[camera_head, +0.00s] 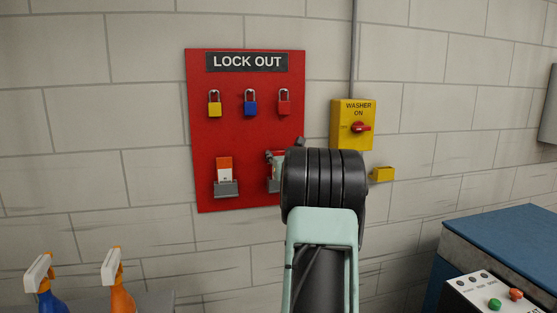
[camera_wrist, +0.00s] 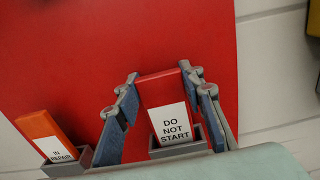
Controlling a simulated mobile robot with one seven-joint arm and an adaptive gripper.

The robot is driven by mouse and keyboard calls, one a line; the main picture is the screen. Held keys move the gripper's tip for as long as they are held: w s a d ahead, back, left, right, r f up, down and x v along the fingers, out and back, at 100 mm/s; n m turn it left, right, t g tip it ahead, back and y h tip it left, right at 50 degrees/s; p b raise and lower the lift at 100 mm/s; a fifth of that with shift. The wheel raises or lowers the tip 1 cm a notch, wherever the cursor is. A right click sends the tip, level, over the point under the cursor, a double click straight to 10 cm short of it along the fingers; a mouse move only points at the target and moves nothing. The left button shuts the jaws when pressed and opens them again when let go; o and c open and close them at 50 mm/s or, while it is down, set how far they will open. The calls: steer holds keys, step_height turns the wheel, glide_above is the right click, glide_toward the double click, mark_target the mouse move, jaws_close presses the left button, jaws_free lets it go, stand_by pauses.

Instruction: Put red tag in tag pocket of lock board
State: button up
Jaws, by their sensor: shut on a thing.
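The red lock board (camera_head: 250,138) hangs on the wall, headed LOCK OUT. In the wrist view, the red tag (camera_wrist: 158,91), with a white DO NOT START label, stands slightly tilted between the fingers of my gripper (camera_wrist: 160,76), which is shut on it. Its lower end is down inside or just behind the front wall of a grey tag pocket (camera_wrist: 181,151); how deep it sits is hidden. In the head view my arm covers most of the gripper, the tag and this right pocket.
An orange IN REPAIR tag (camera_wrist: 40,126) stands in the left grey pocket (camera_wrist: 68,168). Yellow (camera_head: 215,109), blue (camera_head: 250,107) and red (camera_head: 285,107) padlocks hang above. A yellow washer switch box (camera_head: 344,138) is right of the board. Spray bottles stand at lower left.

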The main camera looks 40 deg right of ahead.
steer(key=shift+f, duration=0.35)
steer(key=o, duration=1)
steer(key=shift+f, duration=0.1)
steer(key=b+v, duration=0.1)
steer(key=v, duration=1.1)
steer(key=shift+s, duration=0.1)
